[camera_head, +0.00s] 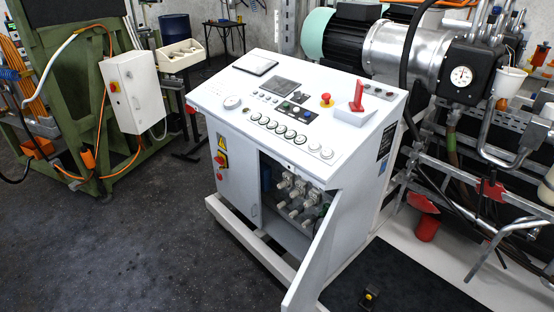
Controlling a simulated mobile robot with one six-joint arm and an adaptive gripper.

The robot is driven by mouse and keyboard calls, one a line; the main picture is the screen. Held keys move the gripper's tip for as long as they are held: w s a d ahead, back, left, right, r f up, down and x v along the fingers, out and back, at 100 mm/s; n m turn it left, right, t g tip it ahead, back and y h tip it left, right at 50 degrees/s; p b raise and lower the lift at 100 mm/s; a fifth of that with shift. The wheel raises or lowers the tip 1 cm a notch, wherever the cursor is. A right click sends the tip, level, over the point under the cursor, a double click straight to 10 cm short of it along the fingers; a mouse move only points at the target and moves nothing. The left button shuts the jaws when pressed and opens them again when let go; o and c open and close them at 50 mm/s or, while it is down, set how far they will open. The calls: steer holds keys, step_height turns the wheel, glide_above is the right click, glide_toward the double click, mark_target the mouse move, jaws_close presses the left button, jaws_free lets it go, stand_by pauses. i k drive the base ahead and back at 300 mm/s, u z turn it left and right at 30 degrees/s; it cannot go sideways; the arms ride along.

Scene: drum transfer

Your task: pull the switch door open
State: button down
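A white control console (300,110) stands in the middle of the view, with a sloped top of buttons, gauges and a red lever. Its front left panel (236,185) carries a yellow warning triangle (221,142) and a red-and-yellow rotary switch (221,159), and looks shut. A small handle (255,213) shows near this panel's right edge. To its right the cabinet front is open, showing valves and pipes (300,197) inside. A white door (311,258) stands swung out towards me at the opening's right side, seen nearly edge-on. My gripper is not in view.
A green machine frame (70,110) with a white switch box (133,92) stands at the left. A motor and pipework (400,45) fill the right. A small black-and-yellow object (369,298) lies on the floor in front. The dark floor at the front left is clear.

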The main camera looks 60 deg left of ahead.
mark_target(241, 182)
steer(key=z, duration=0.75)
steer(key=k, duration=1.6)
steer(key=u, duration=2.15)
